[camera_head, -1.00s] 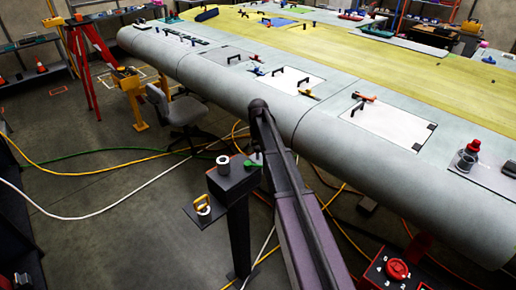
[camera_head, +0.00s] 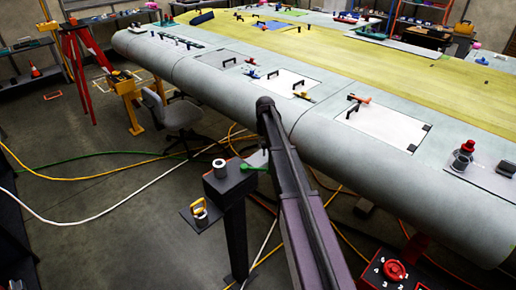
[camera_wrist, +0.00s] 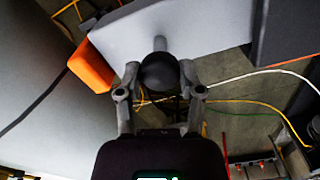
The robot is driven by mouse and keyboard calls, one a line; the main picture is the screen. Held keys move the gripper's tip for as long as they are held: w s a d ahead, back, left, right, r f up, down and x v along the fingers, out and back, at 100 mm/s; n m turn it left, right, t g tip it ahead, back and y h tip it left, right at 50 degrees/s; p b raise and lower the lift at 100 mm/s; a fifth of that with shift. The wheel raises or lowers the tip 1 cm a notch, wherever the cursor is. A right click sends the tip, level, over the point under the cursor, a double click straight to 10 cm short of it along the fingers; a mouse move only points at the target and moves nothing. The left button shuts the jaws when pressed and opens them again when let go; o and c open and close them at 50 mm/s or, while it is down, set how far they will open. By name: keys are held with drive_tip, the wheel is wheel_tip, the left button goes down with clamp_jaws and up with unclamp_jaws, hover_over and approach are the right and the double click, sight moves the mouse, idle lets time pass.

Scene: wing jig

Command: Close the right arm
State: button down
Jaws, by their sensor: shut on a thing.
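In the wrist view a light grey plate (camera_wrist: 215,28), which looks like the jig's right arm, crosses the top of the picture. An orange block (camera_wrist: 92,67) sits at its left end, close to the pale wing surface (camera_wrist: 40,85); I cannot tell if they touch. A black ball knob (camera_wrist: 159,72) stands out from the plate on a short stem. My gripper (camera_wrist: 160,80) is shut on this knob, one finger on each side. In the head view my own arm hides the gripper and knob. A small pale piece, perhaps the plate (camera_head: 257,158), shows left of my arm.
The long wing (camera_head: 235,100) runs across the head view. A dark post stand (camera_head: 234,190) with a green-handled part (camera_head: 254,168) and a yellow-handled item (camera_head: 199,213) is left of my arm. A red-knobbed box (camera_head: 396,270) is at lower right. Cables cross the floor.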

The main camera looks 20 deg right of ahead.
drive_tip(key=w+d, duration=0.2)
drive_tip(key=d, duration=0.1)
drive_tip(key=w+d, duration=0.1)
drive_tip(key=d, duration=0.1)
drive_tip(key=shift+c, duration=1.2)
unclamp_jaws()
drive_tip(key=shift+d, duration=0.15)
